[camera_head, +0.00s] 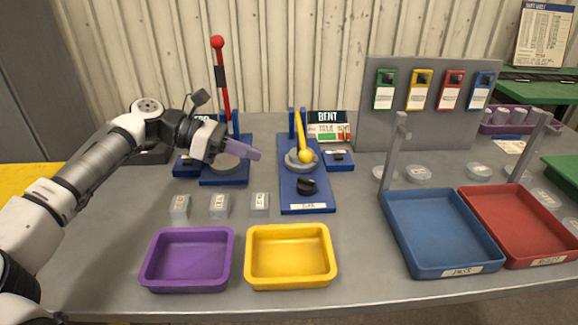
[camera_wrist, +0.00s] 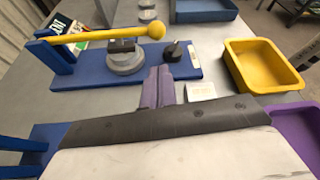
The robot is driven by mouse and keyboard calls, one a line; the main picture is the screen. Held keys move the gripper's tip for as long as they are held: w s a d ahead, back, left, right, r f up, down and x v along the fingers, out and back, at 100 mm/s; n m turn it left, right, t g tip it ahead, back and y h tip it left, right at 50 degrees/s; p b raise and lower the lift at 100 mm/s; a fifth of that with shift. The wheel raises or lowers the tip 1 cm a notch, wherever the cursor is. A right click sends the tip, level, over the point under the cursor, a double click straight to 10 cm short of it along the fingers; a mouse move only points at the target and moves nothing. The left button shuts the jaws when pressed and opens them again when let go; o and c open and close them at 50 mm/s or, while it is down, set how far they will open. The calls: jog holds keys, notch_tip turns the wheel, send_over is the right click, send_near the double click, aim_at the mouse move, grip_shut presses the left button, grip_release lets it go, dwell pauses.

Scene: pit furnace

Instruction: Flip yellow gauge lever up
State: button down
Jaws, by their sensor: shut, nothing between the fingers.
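The yellow gauge lever (camera_head: 300,130) is folded down over its blue base (camera_head: 306,196), with its ball end toward the front. In the wrist view the lever (camera_wrist: 95,36) runs from a blue post bracket, above a grey round seat (camera_wrist: 125,62), to its yellow ball. My gripper (camera_head: 257,155) has its purple fingers shut and empty. It is left of the lever's ball and apart from it in the head view. In the wrist view my gripper's fingers (camera_wrist: 158,85) appear over the near edge of the blue base, beside the round seat.
A red lever (camera_head: 222,85) stands upright on the left gauge behind my gripper. A black knob (camera_head: 306,186) sits in front of the round seat. Purple (camera_head: 147,277) and yellow (camera_head: 291,283) trays lie at the front. Blue (camera_head: 435,272) and red trays (camera_head: 540,262) stand right.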

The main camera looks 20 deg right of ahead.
jog(key=p+x, duration=0.1)
jog(key=x, duration=0.9)
dwell(0.3)
jog(key=shift+r+p, duration=0.35)
jog(key=shift+r, duration=0.25)
jog(key=w+d+r+n+g+p, duration=0.1)
jog(key=w+r+n+p, duration=0.1)
jog(key=r, duration=0.6)
jog(key=w+r+n+g+p, duration=0.2)
jog(key=w+r+n+p, duration=0.1)
jog(key=r+p, duration=0.3)
jog(key=shift+w+d+r, duration=0.35)
jog(key=shift+w+r, duration=0.1)
jog(key=shift+r, duration=0.5)
